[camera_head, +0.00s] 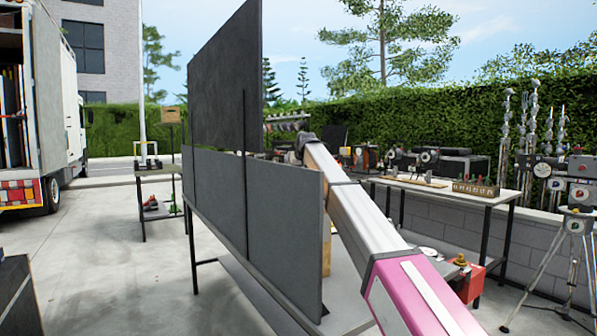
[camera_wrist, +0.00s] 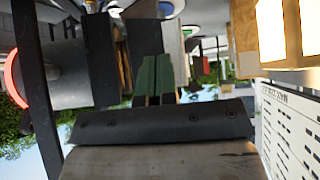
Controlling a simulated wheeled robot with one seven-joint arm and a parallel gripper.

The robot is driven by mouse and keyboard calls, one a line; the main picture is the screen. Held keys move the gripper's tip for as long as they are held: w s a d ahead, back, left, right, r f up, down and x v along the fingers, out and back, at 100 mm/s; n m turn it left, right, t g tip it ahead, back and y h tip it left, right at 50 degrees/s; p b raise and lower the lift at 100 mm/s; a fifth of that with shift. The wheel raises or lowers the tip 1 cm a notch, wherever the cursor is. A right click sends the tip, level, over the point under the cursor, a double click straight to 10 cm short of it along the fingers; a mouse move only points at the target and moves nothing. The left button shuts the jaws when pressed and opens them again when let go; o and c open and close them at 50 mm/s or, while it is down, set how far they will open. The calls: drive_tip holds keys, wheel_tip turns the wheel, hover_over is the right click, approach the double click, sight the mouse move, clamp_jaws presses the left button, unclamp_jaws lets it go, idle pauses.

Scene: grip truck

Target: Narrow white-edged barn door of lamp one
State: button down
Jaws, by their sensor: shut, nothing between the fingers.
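In the wrist view my gripper (camera_wrist: 156,60) shows as two dark green fingers side by side, shut with nothing between them. In the head view my arm runs up and left behind a large dark panel, and I cannot make out the gripper there. Just beyond the fingers in the wrist view is a dark flat plate (camera_wrist: 144,40); I cannot tell whether it belongs to a lamp. A dark rounded body (camera_wrist: 68,75) and a red curved rim (camera_wrist: 12,82) are at the left. I cannot pick out a narrow white-edged barn door for certain.
The large dark grey panels (camera_head: 215,200) stand close to my arm in the head view. A table with gear (camera_head: 455,190) is at the right, near tripods (camera_head: 570,230). A truck (camera_head: 45,110) stands at the left. Concrete floor (camera_head: 110,270) is open at the left.

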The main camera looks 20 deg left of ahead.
drive_tip(key=shift+w+a, duration=1.05)
drive_tip(key=shift+a, duration=0.05)
idle(0.3)
drive_tip(key=shift+w+a, duration=0.2)
drive_tip(key=shift+w, duration=0.75)
drive_tip(key=shift+a, duration=0.6)
drive_tip(key=shift+s, duration=0.1)
drive_tip(key=v, duration=0.8)
idle(0.8)
